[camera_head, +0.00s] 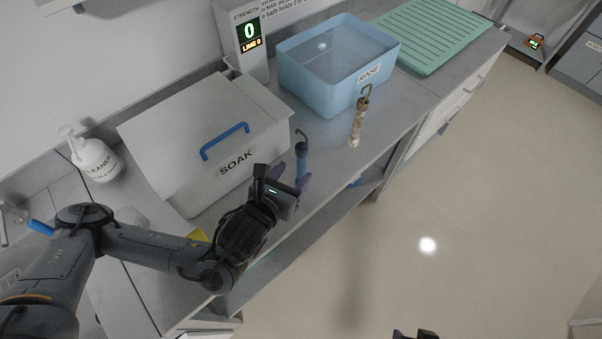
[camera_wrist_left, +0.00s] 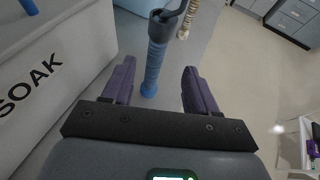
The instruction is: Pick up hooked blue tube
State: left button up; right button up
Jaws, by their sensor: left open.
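The hooked blue tube (camera_head: 301,157) stands on the counter in front of the grey SOAK bin, its dark hook at the top. In the left wrist view the blue tube (camera_wrist_left: 154,62) shows between and beyond the fingers. My left gripper (camera_head: 291,178) is open, with purple fingers on either side of the tube's line; it also shows in the left wrist view (camera_wrist_left: 156,85). I cannot tell whether a finger touches the tube. A small part of my right gripper (camera_head: 415,335) shows at the bottom edge of the head view; its jaws cannot be made out.
The SOAK bin (camera_head: 225,168) with a blue handle stands left of the tube. A beige hooked tube (camera_head: 358,120) stands to the right, before the blue RINSE basin (camera_head: 325,93). A green ribbed mat (camera_head: 440,32) lies farther right. A cleaner bottle (camera_head: 93,157) stands at left. The counter's front edge is close.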

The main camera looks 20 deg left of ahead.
aim_at(300, 164)
pick_arm(q)
jog(key=shift+w+a+f, duration=0.1)
jog(key=shift+w+f, duration=0.35)
jog(key=shift+w+r, duration=0.2)
jog(key=shift+w, duration=0.15)
jog(key=shift+p+x, duration=0.35)
jog(key=shift+x, duration=0.75)
jog(key=shift+w+f+p, duration=0.25)
jog(key=shift+w+p, duration=0.15)
jog(key=shift+p, duration=0.1)
jog(key=p+x, duration=0.1)
jog(key=x, duration=0.2)
jog(key=shift+a+f+p, duration=0.1)
jog(key=shift+f+p, duration=0.05)
jog(key=shift+p, duration=0.15)
jog(key=shift+w+f, duration=0.35)
jog(key=shift+w, duration=0.15)
pick_arm(e)
notch_tip(300, 164, up, 3)
jog(key=shift+w+d, duration=0.1)
